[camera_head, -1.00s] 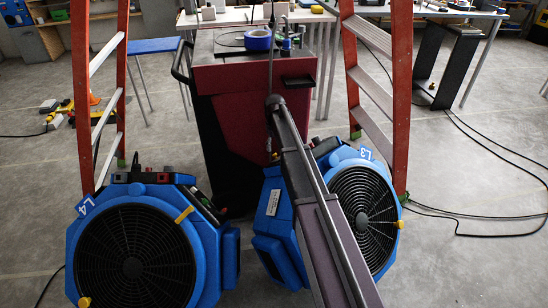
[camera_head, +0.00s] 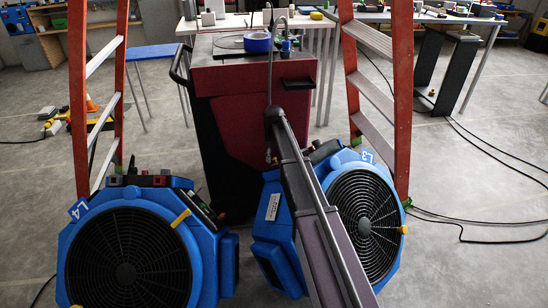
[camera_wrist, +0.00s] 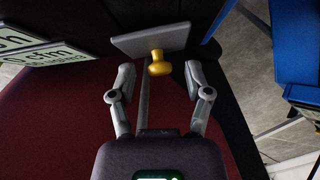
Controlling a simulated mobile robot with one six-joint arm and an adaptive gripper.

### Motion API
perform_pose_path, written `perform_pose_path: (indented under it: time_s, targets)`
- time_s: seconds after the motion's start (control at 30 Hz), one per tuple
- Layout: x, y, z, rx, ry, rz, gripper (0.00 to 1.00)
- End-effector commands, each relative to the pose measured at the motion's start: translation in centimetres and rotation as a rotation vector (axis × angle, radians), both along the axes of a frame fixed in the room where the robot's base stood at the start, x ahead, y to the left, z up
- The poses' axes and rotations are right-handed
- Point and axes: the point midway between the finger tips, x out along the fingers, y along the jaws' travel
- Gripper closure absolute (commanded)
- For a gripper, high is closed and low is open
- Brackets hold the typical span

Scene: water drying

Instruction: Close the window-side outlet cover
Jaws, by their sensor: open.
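In the wrist view, a flat grey plate (camera_wrist: 150,39) with a yellow knob (camera_wrist: 159,66) stands out in front of a dark red surface. It looks like the outlet cover, but I cannot tell which side it belongs to or how far it is open. My gripper (camera_wrist: 157,78) is open, with one finger on each side of the knob. The knob appears in line with the gap, and I cannot tell whether either finger touches it. A thin grey bar runs between the fingers below the knob. In the head view my gripper is hidden, and the cover is not discernible.
A dark red cart (camera_head: 245,110) with blue tape (camera_head: 257,41) on top stands ahead. Blue fans L4 (camera_head: 210,262) and L3 (camera_head: 272,235) stand before it, left and right. Orange ladders (camera_head: 79,90) (camera_head: 403,90) flank it. Black cables (camera_head: 490,155) lie on the floor at right.

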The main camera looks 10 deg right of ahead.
Motion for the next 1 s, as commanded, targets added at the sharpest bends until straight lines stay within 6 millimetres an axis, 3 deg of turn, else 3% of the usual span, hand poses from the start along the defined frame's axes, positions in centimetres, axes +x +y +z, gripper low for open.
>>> perform_pose_path:
  time_s: [0.03,0.2,0.23,0.93,0.97,1.0]
  targets:
    - [0.0,0.07,0.0,0.0,0.0,0.001,0.45]
    - [0.0,0.07,0.0,0.0,0.0,0.001,0.95]
    - [0.0,0.07,0.0,0.0,0.0,0.001,1.0]
    - [-0.09,-0.33,-0.26,0.071,0.043,-0.074,1.0]
    - [-0.09,-0.33,-0.26,0.071,0.043,-0.074,0.61]
    - [-0.09,-0.34,-0.26,0.071,0.043,-0.074,0.49]
